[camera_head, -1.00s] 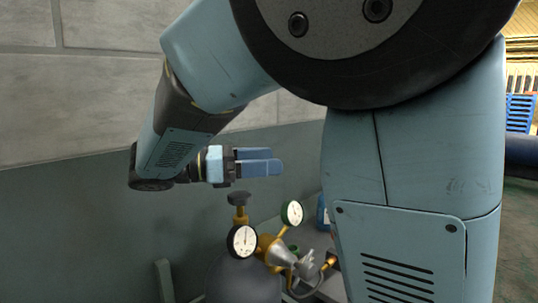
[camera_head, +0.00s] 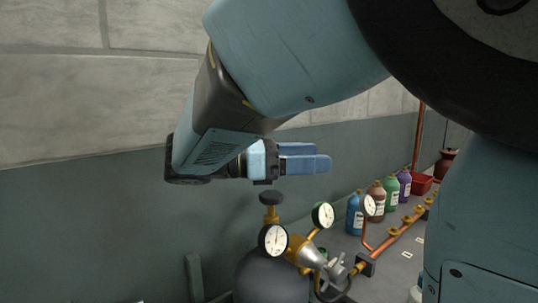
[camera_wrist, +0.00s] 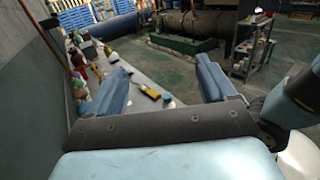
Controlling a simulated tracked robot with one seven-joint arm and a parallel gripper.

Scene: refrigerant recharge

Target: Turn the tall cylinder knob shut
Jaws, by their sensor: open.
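The tall grey cylinder (camera_head: 268,276) stands near the wall at the lower middle of the head view. Its dark knob (camera_head: 271,198) sits on top of a brass valve stem. Two round gauges, a near one (camera_head: 273,240) and a green-rimmed one (camera_head: 323,215), are beside the valve. My gripper (camera_head: 318,163) is above and slightly right of the knob, level and pointing right, apart from it. In the wrist view my gripper (camera_wrist: 160,88) has its two blue fingers spread apart with nothing between them. The knob is not visible in the wrist view.
A bench along the wall holds several bottles, such as a blue one (camera_head: 355,214) and a green one (camera_head: 390,195), a copper pipe (camera_head: 392,238) with brass valves, and a red tray (camera_head: 421,184). The wall is close behind my arm. A shelf cart (camera_wrist: 251,45) stands farther off.

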